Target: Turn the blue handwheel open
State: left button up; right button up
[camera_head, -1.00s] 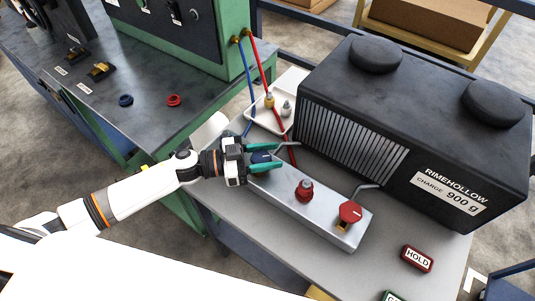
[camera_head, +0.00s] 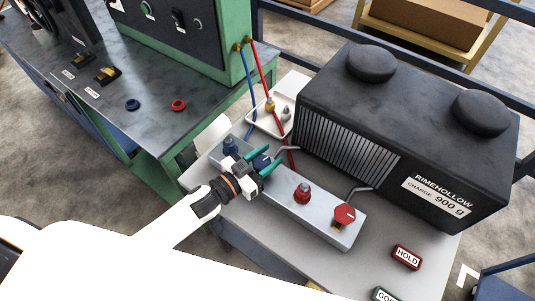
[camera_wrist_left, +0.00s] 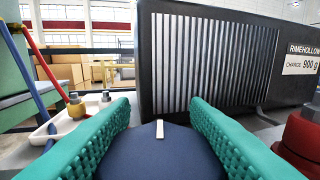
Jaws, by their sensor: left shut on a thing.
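The blue handwheel (camera_head: 262,160) sits on the silver manifold block (camera_head: 283,202), toward its left end. My left gripper (camera_head: 267,160) is shut on it, with one teal finger on each side. In the left wrist view the blue handwheel (camera_wrist_left: 160,155) fills the space between the teal fingers (camera_wrist_left: 160,125). A white mark on its top points away from the gripper, roughly along the fingers. My right gripper is not in view.
A blue fitting (camera_head: 229,146) stands left of the gripper. A red fitting (camera_head: 302,194) and a red handwheel (camera_head: 345,214) stand to the right on the block. The black unit (camera_head: 400,140) rises close behind. A white tray (camera_head: 267,125) holds small fittings.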

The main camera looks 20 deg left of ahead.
pick_arm(q)
jog(key=shift+a+n+t+y, duration=0.15)
jog(key=shift+n+t+y, duration=0.9)
jog(key=shift+y, duration=0.65)
jog(key=shift+n+y, duration=0.3)
jog(key=shift+n, duration=0.05)
jog(key=shift+w, duration=0.1)
jog(key=o, duration=1)
jog(key=shift+c, duration=0.2)
jog(key=b+v, duration=0.2)
jog(key=v, duration=0.9)
jog(key=shift+s+a+r, duration=0.1)
jog(key=shift+s+a, duration=0.15)
jog(key=shift+s, duration=0.3)
